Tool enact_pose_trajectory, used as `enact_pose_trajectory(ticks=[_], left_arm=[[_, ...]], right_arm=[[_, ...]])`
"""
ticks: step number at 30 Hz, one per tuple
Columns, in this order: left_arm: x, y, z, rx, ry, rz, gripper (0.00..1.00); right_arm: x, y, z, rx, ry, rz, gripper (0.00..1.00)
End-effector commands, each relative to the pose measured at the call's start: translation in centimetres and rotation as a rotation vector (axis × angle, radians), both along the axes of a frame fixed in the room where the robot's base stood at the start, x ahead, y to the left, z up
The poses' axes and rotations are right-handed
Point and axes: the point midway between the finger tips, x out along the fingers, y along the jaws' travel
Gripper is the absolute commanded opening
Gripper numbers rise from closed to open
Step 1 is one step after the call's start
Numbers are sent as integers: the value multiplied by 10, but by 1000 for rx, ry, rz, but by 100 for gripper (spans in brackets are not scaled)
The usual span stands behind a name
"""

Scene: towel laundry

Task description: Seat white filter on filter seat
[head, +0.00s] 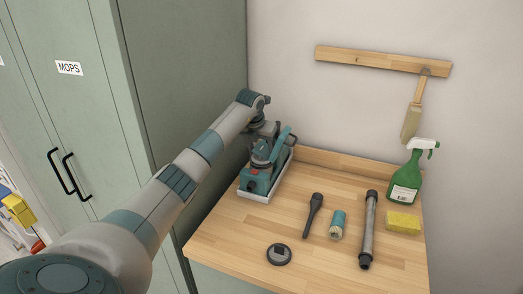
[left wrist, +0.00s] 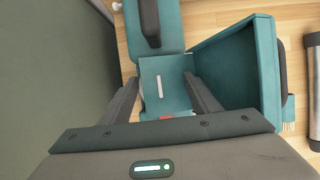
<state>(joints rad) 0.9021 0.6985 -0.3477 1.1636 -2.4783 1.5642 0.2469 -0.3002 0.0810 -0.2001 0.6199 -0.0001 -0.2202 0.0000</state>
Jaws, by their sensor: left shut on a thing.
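A teal appliance (head: 262,178) with dark and red parts stands on a pale tray (head: 253,197) at the left back of the wooden bench. My left gripper (head: 265,130) is over it. In the left wrist view, my left gripper (left wrist: 162,80) has its two fingers on either side of a teal block (left wrist: 152,69), shut on it. A short white strip (left wrist: 159,86) shows on the block's face. A teal flap or open housing (left wrist: 238,65) stands at its right. I cannot clearly make out a white filter or its seat. My right gripper is not in view.
On the bench (head: 225,240) lie a dark nozzle (head: 313,214), a teal-and-cream piece (head: 337,225), a grey tube (head: 368,228), a round dark cap (head: 279,254) and a yellow sponge (head: 402,223). A green spray bottle (head: 406,184) stands behind. A tall green cabinet (head: 185,70) borders the left.

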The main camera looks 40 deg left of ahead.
Motion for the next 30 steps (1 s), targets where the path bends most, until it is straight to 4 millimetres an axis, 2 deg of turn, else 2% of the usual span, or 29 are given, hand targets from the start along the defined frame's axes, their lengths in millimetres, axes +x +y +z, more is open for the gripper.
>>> enact_pose_trajectory(ticks=[14,30], left_arm=[[0,0,-1,0,0,1,35],[0,0,-10,1,0,0,35]], right_arm=[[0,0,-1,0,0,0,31],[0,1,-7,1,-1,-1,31]])
